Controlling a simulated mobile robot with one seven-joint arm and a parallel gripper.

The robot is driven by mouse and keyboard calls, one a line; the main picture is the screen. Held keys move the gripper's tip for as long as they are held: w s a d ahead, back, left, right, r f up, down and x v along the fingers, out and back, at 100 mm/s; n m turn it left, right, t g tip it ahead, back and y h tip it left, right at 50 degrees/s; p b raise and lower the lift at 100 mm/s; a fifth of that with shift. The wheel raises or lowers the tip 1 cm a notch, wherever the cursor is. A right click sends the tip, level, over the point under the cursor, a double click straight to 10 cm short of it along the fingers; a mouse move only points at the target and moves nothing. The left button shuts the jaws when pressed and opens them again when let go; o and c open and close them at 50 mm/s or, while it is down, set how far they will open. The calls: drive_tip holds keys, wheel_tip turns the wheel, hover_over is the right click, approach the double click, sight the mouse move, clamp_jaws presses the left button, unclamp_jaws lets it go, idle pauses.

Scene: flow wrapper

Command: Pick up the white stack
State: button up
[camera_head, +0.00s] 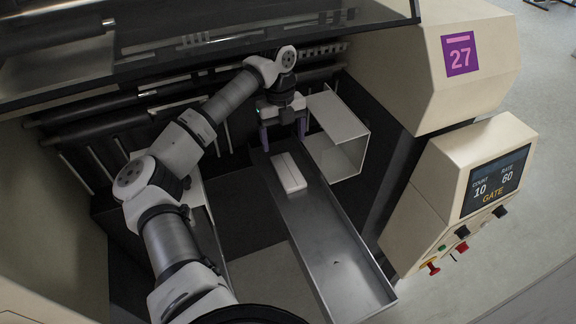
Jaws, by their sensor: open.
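The white stack (288,173) is a small white block lying on the grey metal tray (333,244), near the tray's far end. My gripper (284,143) points down beyond the stack, over the far end of the tray. Its two fingers are spread apart and nothing shows between them. The stack lies just nearer the camera than the fingers. I cannot tell how high the fingers are above the tray.
A white open box-like chute (351,140) stands right of the tray. A dark raised cover (250,45) hangs above. The beige control panel (480,185) with a screen and knobs is at right. The tray's near half is clear.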

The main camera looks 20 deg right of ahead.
sight(288, 169)
drive_tip(key=f, duration=0.4)
drive_tip(key=shift+s+d+p, duration=0.1)
drive_tip(key=shift+s+p, duration=0.25)
drive_tip(key=shift+p, duration=0.05)
drive_tip(key=f+p, duration=0.1)
drive_tip(key=s+f+p, duration=0.1)
drive_tip(key=f, duration=0.1)
drive_tip(key=f+p, duration=0.1)
drive_tip(key=shift+s+f, duration=0.15)
drive_tip(key=shift+s, duration=0.15)
drive_tip(key=shift+f, duration=0.35)
drive_tip(key=c, duration=1.1)
